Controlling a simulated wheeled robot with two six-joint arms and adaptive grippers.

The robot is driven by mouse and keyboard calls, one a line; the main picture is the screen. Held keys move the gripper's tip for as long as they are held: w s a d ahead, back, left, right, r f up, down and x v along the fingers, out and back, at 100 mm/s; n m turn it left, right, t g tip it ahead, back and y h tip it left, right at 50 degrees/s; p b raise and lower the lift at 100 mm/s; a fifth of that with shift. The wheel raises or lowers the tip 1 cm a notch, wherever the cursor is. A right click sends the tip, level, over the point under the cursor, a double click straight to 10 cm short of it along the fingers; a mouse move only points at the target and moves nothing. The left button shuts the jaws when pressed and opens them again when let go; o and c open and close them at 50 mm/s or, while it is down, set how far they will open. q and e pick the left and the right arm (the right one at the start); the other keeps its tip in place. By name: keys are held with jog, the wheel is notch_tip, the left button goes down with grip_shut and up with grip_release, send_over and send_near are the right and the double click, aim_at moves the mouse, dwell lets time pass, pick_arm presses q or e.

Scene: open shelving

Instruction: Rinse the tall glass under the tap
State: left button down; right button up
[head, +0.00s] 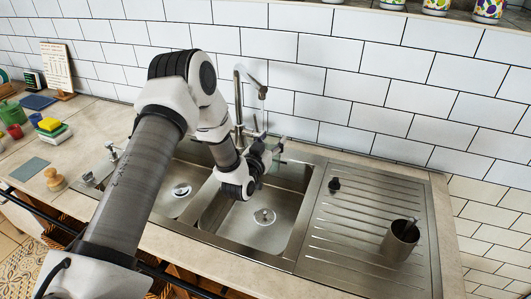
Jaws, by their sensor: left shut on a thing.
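My left gripper (270,153) is over the right-hand sink basin, close to the tap, and shut on the tall glass (281,146). Only a small, clear, greenish part of the glass shows; my gripper and wrist hide the rest, and I cannot tell its tilt. The chrome tap (239,98) rises behind the basins, with its spout end (262,94) above and slightly left of the glass. I cannot tell whether water runs. My right gripper is not in view.
The sink's right basin (235,222) is empty around its drain. A ridged drainboard (345,240) to the right holds a metal cup (400,240) and a small black item (334,184). A yellow sponge (49,124) and a wooden-handled brush (54,179) lie on the left counter.

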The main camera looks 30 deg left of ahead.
pick_arm(q)
jog(key=s+d, duration=0.1)
jog(key=d, duration=0.1)
jog(key=s+d, duration=0.2)
jog(key=shift+s+d+b, duration=0.2)
jog(key=shift+d+b, duration=0.05)
jog(key=shift+b, duration=0.1)
dwell(1.1)
jog(key=s+d+r+p, duration=0.1)
jog(key=s+d+r, duration=0.2)
jog(key=d+r, duration=0.1)
dwell(0.4)
dwell(0.6)
